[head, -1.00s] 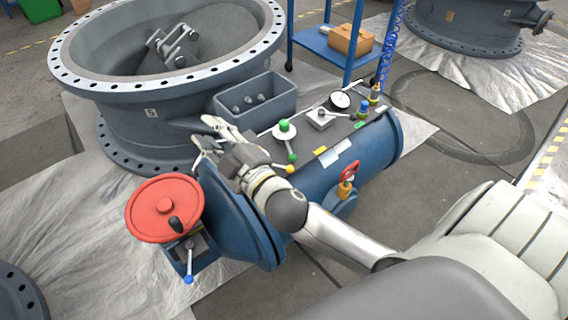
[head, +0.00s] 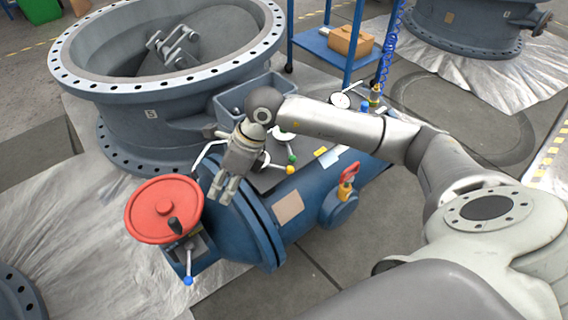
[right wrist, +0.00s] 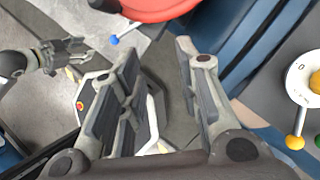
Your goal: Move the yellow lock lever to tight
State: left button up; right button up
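The yellow-knobbed lever (head: 290,169) sits on the grey top panel of the blue valve body, beside a green-knobbed lever (head: 292,158). In the right wrist view the yellow knob (right wrist: 294,142) is at the right edge. My right gripper (head: 223,191) points down over the blue body near its flange, left of the yellow knob and apart from it. Its fingers (right wrist: 163,90) are spread with nothing between them. My arm hides part of the panel. A gripper (right wrist: 64,52), seemingly my left, shows small in the right wrist view; its opening is unclear. It is not in the head view.
A red handwheel (head: 165,207) and a blue-knobbed lever (head: 188,280) stand at the left end of the blue body. A red handle (head: 349,172) rises on its right side. A large grey flanged valve (head: 150,120) stands behind. A gauge (head: 340,101) is farther right.

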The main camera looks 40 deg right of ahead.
aim_at(284, 168)
jog(key=w+d+r+m+h, duration=0.15)
jog(key=d+h, duration=0.55)
jog(key=d, duration=1)
jog(key=f, duration=0.3)
jog(key=w+d+f+b, duration=0.1)
jog(key=f, duration=0.5)
jog(key=shift+w+d+f, duration=0.2)
jog(key=shift+w+d, duration=0.1)
jog(key=shift+w, duration=0.1)
pick_arm(q)
jog(key=shift+w+r, duration=0.2)
jog(key=shift+r, duration=0.35)
jog(key=shift+w+r, duration=0.15)
jog(key=shift+r, duration=0.35)
pick_arm(e)
jog(key=shift+w+d+f, duration=0.1)
jog(key=shift+d+f, duration=0.05)
jog(key=shift+f, duration=0.5)
jog(key=shift+c, duration=0.5)
grip_shut()
